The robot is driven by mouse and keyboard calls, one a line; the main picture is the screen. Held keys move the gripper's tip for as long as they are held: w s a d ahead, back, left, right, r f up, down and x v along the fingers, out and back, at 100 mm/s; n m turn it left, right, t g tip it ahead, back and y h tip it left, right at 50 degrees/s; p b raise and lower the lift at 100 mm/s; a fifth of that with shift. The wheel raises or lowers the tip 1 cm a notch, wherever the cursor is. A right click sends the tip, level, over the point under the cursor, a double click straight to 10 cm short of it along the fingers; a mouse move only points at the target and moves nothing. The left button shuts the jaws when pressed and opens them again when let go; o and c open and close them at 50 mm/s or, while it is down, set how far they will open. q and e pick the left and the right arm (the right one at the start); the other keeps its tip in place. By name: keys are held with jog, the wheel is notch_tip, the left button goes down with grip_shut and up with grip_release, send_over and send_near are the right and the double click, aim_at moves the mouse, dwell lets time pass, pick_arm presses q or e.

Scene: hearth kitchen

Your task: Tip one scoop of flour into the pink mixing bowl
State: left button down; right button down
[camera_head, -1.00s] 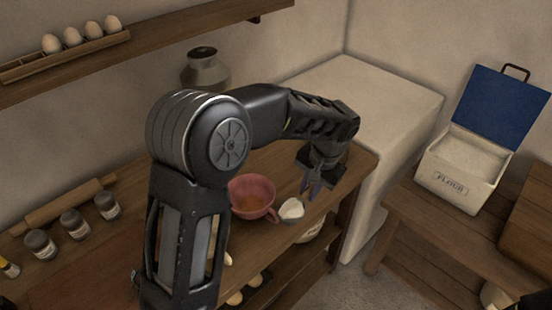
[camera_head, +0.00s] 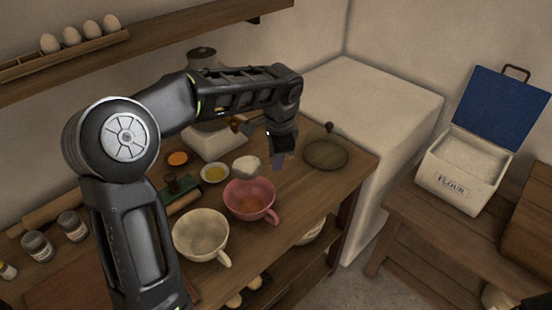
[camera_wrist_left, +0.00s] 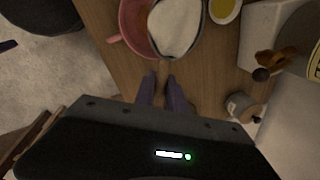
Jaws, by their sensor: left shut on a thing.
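The pink mixing bowl (camera_head: 251,206) stands on the wooden worktop, with a little orange-brown content inside. My left gripper (camera_head: 279,161) is shut on a scoop heaped with white flour (camera_head: 246,167). The scoop is at the bowl's far side in the head view. In the left wrist view the flour (camera_wrist_left: 176,25) overlaps part of the pink bowl (camera_wrist_left: 132,20), beyond my left fingertips (camera_wrist_left: 160,80). The scoop looks roughly level, and its handle is mostly hidden. The white flour box (camera_head: 463,181) stands open at the right. My right gripper is not in view.
A cream cup (camera_head: 201,236) stands close in front of the bowl. A small dish of yellow liquid (camera_head: 215,173) and a white kitchen scale-like object (camera_head: 217,143) are behind. Spice jars (camera_head: 72,225) are at left.

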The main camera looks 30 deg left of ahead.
aim_at(262, 162)
pick_arm(q)
jog(key=shift+f+t+h+b, duration=0.15)
jog(key=shift+t+h+b, duration=0.2)
jog(key=shift+b, duration=0.5)
jog(key=t+h+b, duration=0.4)
jog(key=b, duration=0.2)
jog(key=shift+s+a+n+b, duration=0.1)
jog(key=shift+a+n+b, duration=0.05)
jog(key=shift+n+b, duration=0.25)
jog(key=t+h+b, duration=0.1)
jog(key=b, duration=0.4)
jog(key=s+a+r+t+h+b, duration=0.1)
jog(key=b, duration=0.4)
jog(key=s+a+t+h+b, duration=0.1)
jog(key=t+b, duration=0.1)
jog(key=b, duration=0.3)
jog(key=shift+r+n+h, duration=0.2)
jog(key=shift+n+h, duration=0.1)
jog(key=shift+h, duration=0.05)
jog(key=shift+s+a+r+b, duration=0.1)
jog(key=shift+r+b, duration=0.05)
jog(key=shift+b, duration=0.65)
jog(key=shift+s+a+r+t+h+b, duration=0.1)
jog(key=shift+r+t+h+b, duration=0.15)
jog(key=shift+t+h+b, duration=0.1)
